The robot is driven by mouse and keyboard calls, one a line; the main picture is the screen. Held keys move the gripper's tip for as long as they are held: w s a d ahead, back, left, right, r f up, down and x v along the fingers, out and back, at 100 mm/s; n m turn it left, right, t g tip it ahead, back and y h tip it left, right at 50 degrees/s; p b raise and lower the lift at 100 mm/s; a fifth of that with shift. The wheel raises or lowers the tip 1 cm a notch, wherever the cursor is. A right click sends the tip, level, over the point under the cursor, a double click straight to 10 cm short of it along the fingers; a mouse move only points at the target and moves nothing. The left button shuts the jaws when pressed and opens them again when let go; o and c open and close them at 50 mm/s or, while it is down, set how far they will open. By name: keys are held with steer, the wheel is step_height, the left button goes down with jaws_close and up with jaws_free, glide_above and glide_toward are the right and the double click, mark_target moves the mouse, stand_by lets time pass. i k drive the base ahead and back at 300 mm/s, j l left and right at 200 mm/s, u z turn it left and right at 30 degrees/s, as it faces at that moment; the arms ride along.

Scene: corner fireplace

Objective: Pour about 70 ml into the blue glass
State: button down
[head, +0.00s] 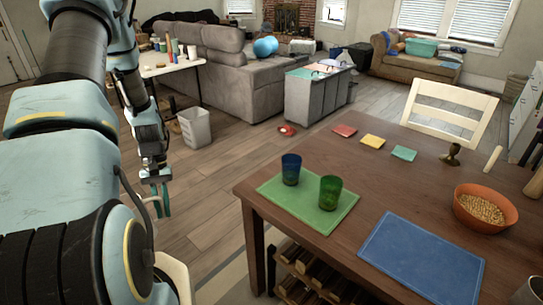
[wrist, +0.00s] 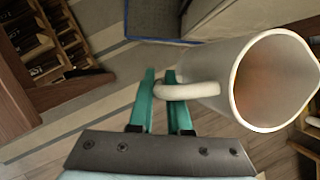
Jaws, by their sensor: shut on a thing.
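The blue glass (head: 291,169) stands upright on a green mat (head: 306,218) near the left end of the wooden table. A green glass (head: 330,192) stands close to its right on the same mat. My gripper (head: 161,200) is left of the table, over the floor, apart from both glasses. In the wrist view my gripper (wrist: 161,76) is shut on the handle of a white jug (wrist: 222,65). The jug's open mouth faces the camera, with a brownish tone inside; I cannot tell the liquid level. The jug cannot be made out in the head view.
On the table (head: 380,184) are a blue mat (head: 421,257), an orange bowl (head: 483,208) of small pieces, and coloured squares (head: 372,141). A pale chair (head: 443,110) stands behind. A white bin (head: 195,127) stands beyond my gripper.

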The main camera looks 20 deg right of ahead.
mark_target(291, 163)
steer(key=i+u, duration=0.45)
steer(key=i, duration=0.3)
steer(key=i+l, duration=0.15)
steer(key=i, duration=0.25)
